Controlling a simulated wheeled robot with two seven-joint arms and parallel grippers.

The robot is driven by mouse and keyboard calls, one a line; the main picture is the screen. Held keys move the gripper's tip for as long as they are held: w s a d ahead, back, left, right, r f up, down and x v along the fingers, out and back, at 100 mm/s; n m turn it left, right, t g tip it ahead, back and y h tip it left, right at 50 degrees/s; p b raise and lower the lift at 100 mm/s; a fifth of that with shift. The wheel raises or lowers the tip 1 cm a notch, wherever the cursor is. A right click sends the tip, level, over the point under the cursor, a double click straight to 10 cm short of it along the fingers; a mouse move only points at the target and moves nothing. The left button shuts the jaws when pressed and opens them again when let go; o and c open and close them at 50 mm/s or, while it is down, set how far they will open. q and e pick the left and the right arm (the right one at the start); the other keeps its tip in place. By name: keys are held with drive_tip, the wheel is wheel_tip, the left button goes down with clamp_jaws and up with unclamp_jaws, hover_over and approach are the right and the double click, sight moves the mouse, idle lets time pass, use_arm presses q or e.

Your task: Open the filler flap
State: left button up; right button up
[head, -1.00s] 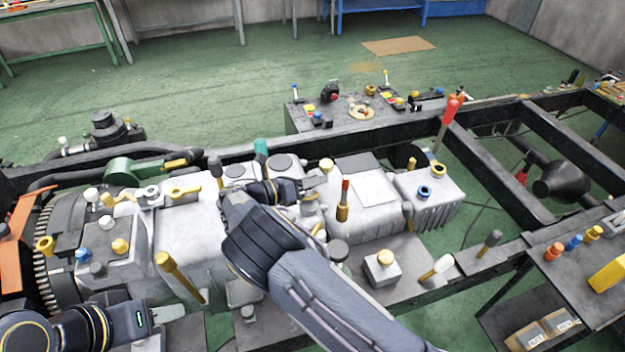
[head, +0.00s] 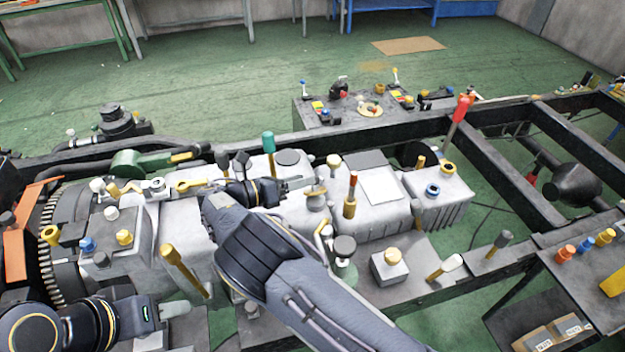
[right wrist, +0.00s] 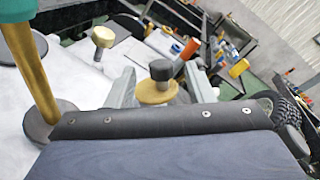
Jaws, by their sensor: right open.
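Contact cannot be told. My left gripper (head: 168,325) is at the lower left, apparently open and empty, beside the housing.
A teal-handled lever (head: 268,145) and a red-tipped gold post (head: 350,195) flank the right gripper. Chassis rails (head: 510,175) run to the right. A side table (head: 555,275) holds coloured caps.

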drive_tip(key=shift+v, duration=0.85)
